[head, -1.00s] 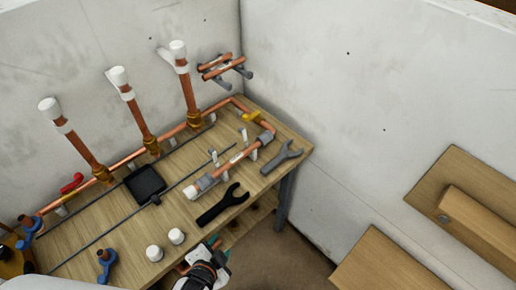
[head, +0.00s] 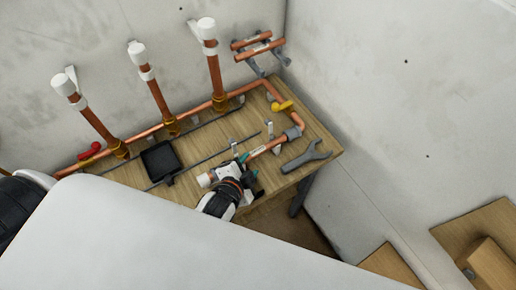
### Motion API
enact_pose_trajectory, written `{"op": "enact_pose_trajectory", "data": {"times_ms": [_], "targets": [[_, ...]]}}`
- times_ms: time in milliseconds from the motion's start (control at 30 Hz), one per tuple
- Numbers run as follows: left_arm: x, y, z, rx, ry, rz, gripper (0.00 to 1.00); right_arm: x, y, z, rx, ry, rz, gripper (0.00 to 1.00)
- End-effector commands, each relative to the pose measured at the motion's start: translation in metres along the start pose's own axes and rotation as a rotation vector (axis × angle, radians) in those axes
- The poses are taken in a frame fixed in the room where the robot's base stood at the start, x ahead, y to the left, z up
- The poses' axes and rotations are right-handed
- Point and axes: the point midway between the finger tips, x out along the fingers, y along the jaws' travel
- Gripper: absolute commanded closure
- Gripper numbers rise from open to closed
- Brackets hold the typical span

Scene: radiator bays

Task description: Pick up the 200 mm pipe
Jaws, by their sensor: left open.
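Two short copper pipes lie on a grey wall rack at the back, an upper pipe (head: 250,40) and a lower pipe (head: 260,50). Each seems to bear a small pale label, too small to read, so I cannot tell which is 200 mm. My left gripper (head: 250,165) has teal fingertips and is open over the bench's front part. It is beside the copper pipe run (head: 268,147) with a grey fitting, well below and left of the rack. I cannot tell whether it touches that run. My right gripper is not in view.
The wooden bench (head: 318,141) bears a black tray (head: 160,161), a grey wrench (head: 306,157) and a yellow-handled valve (head: 282,106). Three upright copper pipes with white caps, one a tall pipe (head: 214,75), stand along the wall. My white arm covers the foreground.

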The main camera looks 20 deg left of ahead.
Motion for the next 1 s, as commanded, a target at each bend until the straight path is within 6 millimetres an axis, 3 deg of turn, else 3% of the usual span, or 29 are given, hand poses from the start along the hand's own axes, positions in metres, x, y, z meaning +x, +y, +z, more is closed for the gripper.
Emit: {"op": "enact_pose_trajectory", "data": {"times_ms": [333, 500, 767, 1000], "targets": [[0.036, 0.006, 0.003, 0.0, 0.0, 0.001, 0.55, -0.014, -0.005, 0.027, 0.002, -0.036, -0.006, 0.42], [0.056, 0.004, 0.002, 0.0, -0.001, 0.0, 0.55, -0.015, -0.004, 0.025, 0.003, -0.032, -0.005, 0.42], [0.059, 0.003, 0.001, 0.0, 0.0, -0.001, 0.55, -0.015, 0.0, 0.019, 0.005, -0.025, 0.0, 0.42], [0.059, 0.003, 0.001, 0.0, 0.0, -0.001, 0.93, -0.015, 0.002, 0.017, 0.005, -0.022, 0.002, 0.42]]}}
